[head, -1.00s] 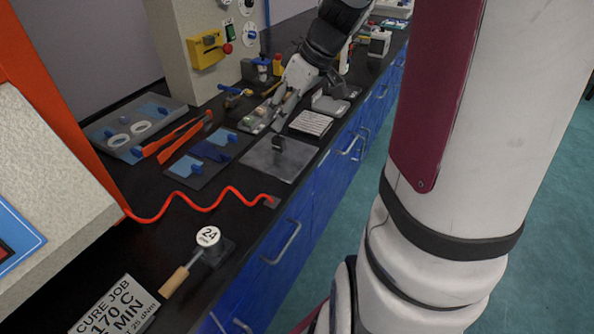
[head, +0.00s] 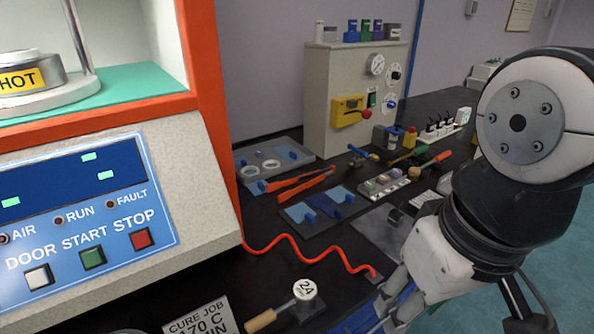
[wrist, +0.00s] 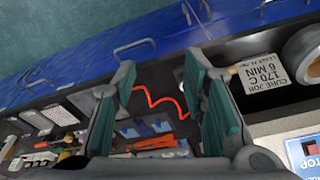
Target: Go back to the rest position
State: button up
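My gripper (wrist: 160,90) is open in the wrist view. Its two fingers with green pads stand apart, and nothing is held between them. In the head view my gripper (head: 392,302) hangs at the lower right, beside the front part of the black bench (head: 225,275). Its fingertips are small and partly cut by the lower edge there. My arm fills the right side of the head view and hides part of the bench and floor behind it.
The rheometer (head: 75,215) with its orange frame stands at the left. A red cable (head: 305,248), a round-headed tool marked 24 (head: 304,289) and a cure job card (head: 200,322) lie on the bench. Trays, tongs (head: 300,185) and a yellow box (head: 348,111) are farther back. Blue drawers (wrist: 150,45) front the bench.

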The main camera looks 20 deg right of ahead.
jog(key=shift+r, duration=0.1)
notch_tip(320, 180, up, 11)
jog(key=t+p, duration=0.2)
jog(key=p, duration=0.7)
jog(key=shift+d, duration=0.15)
